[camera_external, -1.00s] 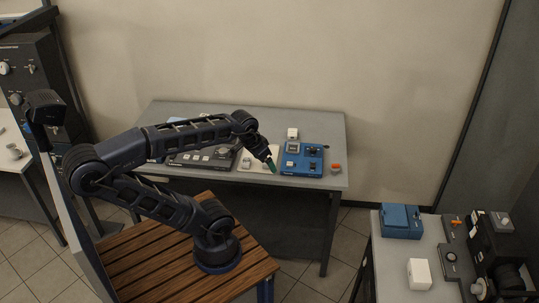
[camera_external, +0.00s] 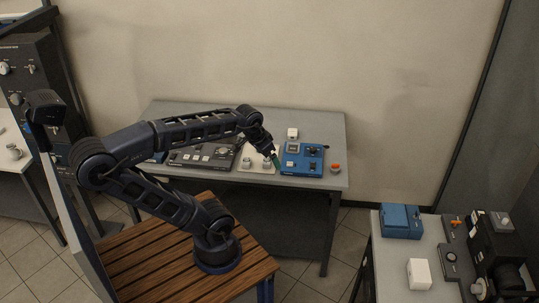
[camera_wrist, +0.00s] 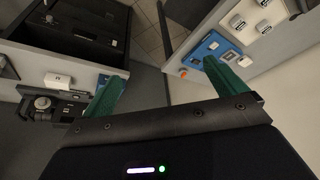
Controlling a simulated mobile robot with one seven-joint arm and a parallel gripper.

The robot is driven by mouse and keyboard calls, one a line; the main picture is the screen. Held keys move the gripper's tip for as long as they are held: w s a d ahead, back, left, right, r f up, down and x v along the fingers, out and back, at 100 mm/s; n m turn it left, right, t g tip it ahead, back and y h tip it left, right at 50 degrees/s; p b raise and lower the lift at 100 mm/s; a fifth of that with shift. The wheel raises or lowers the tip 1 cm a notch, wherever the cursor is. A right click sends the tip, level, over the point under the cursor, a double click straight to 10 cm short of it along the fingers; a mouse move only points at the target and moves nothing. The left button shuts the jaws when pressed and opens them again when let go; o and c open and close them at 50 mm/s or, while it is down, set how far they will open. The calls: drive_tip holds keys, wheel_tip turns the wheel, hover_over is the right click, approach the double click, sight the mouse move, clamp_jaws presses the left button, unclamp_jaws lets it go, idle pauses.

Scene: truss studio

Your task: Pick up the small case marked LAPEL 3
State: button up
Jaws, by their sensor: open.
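I cannot read LAPEL 3 on anything. Small pale cases (camera_external: 247,163) sit on a light mat (camera_external: 257,168) in the middle of the grey table. Small white cases (camera_wrist: 237,22) also show at the top right of the wrist view. I cannot tell which is the one named. My gripper (camera_external: 275,162) hangs just above the table between the mat and the blue panel, pointing down. Its green fingers are spread, with nothing between them in the wrist view (camera_wrist: 166,86). The arm's end hides part of the mat.
A blue control panel (camera_external: 301,170) stands right of my gripper, with a white box (camera_external: 292,133) behind it and an orange-topped item (camera_external: 336,167) beside it. A dark control panel (camera_external: 205,157) is to the left. Another table (camera_external: 395,270) at right holds a blue case (camera_external: 401,222) and a white box (camera_external: 419,273).

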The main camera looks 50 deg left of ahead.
drive_tip(key=w+a+r+m, duration=0.1)
drive_tip(key=w+a+r, duration=0.15)
drive_tip(key=w, duration=0.65)
drive_tip(key=m+g+h, duration=0.1)
drive_tip(key=m+h, duration=0.2)
drive_tip(key=m, duration=0.4)
hover_over(292, 132)
drive_tip(key=s+a, duration=0.3)
wheel_tip(292, 132, down, 26)
drive_tip(key=x, duration=1)
drive_tip(key=shift+w+a+f, duration=0.1)
drive_tip(key=shift+w, duration=0.05)
drive_tip(key=c, duration=1.1)
